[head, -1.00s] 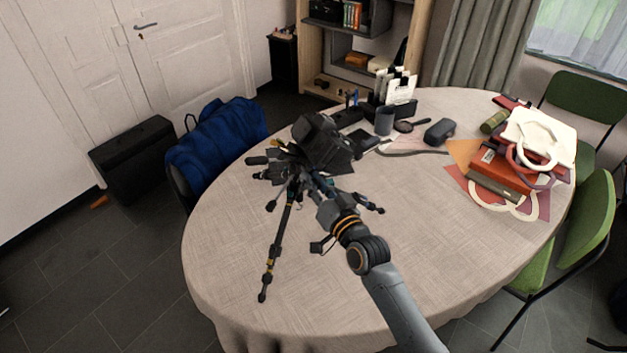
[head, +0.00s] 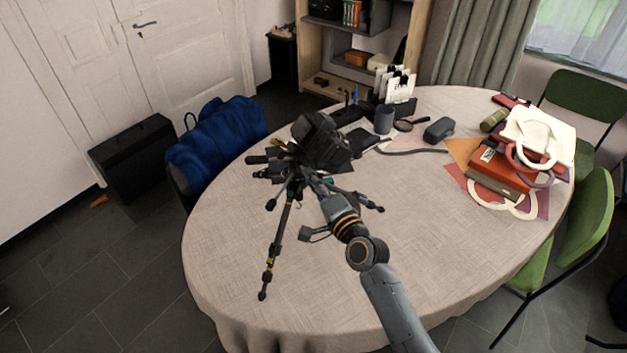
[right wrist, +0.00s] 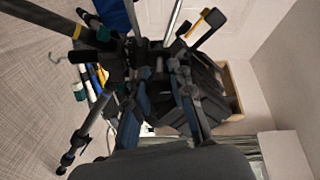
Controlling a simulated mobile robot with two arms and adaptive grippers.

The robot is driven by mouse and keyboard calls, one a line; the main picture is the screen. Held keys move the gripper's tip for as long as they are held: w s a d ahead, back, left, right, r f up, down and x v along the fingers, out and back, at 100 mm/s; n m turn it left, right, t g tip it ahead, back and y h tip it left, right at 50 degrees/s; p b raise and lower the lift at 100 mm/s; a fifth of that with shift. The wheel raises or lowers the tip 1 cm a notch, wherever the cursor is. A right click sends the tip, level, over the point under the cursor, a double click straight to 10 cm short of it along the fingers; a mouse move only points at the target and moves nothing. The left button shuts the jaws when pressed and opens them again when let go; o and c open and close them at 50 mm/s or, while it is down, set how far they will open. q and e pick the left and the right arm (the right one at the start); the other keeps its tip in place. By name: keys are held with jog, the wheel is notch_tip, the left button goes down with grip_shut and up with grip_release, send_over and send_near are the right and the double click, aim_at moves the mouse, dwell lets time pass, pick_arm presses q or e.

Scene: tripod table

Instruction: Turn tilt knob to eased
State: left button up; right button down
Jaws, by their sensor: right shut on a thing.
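A black camera (head: 318,140) sits on top of a small dark tripod (head: 271,255) on the table. The tripod stands with its legs spread. My right gripper (head: 306,177) reaches in from the lower right, against the tripod head just below the camera. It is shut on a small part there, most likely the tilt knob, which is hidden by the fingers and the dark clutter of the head. In the right wrist view, my gripper's fingers (right wrist: 160,88) close in front of the tripod head, and a tripod leg (right wrist: 92,125) shows at left. My left gripper is not in view.
The round cloth-covered table (head: 400,240) is clear at its front and middle. A grey cup (head: 384,119), a dark case (head: 438,130) and a strap lie behind. Red boxes (head: 497,175) are stacked at right. A blue bag (head: 215,140) is beyond the left edge.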

jog(key=shift+m, duration=0.6)
jog(key=c, duration=1.4)
grip_release()
jog(key=v, duration=1.2)
